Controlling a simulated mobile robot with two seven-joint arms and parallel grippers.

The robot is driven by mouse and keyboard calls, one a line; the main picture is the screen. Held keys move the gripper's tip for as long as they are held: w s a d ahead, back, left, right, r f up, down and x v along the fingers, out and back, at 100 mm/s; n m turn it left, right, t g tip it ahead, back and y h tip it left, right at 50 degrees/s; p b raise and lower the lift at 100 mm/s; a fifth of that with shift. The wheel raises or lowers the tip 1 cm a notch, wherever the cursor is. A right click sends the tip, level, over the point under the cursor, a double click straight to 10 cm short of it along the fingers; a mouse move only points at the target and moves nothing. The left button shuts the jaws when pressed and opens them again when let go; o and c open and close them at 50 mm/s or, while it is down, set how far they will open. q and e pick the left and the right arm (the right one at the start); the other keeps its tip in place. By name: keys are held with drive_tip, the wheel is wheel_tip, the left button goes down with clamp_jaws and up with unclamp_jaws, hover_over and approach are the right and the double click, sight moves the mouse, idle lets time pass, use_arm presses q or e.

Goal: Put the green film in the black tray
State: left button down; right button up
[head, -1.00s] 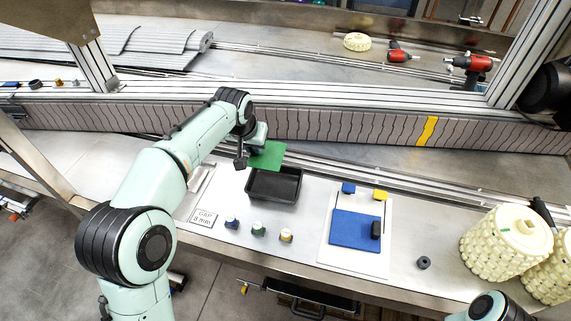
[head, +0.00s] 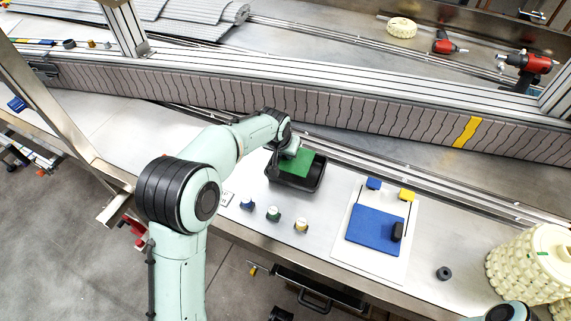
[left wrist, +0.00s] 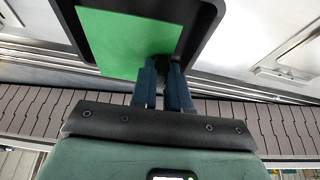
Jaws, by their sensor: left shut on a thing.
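The green film (head: 296,162) is a flat green sheet over the black tray (head: 316,181), inside its outline in the head view. In the left wrist view the green film (left wrist: 130,38) lies against the dark tray (left wrist: 208,20), whose rim shows around it. My left gripper (head: 281,158) is at the film's left edge, and its blue fingers (left wrist: 163,85) are close together at the film's edge in the left wrist view. They are shut on the film. I cannot tell whether the film touches the tray floor. My right gripper is not in view.
A white board (head: 359,254) with a blue sheet (head: 375,230) lies right of the tray. Several small capped pots, including a green one (head: 273,214), stand in front of the tray. A metal rail (head: 440,199) runs behind. Cream roller chain coils (head: 530,262) stand at the right.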

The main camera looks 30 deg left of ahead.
sight(284, 161)
use_arm(q)
wheel_tip(284, 161, down, 6)
drive_tip(key=shift+r+b, duration=0.1)
drive_tip(key=shift+b, duration=0.3)
drive_tip(key=c, duration=1.1)
unclamp_jaws()
drive_tip(key=p+v, duration=0.1)
drive_tip(key=v, duration=0.9)
drive_tip(key=shift+r, duration=0.35)
drive_tip(key=shift+s+r, duration=0.35)
drive_tip(key=shift+r, duration=0.25)
drive_tip(key=shift+f, duration=0.1)
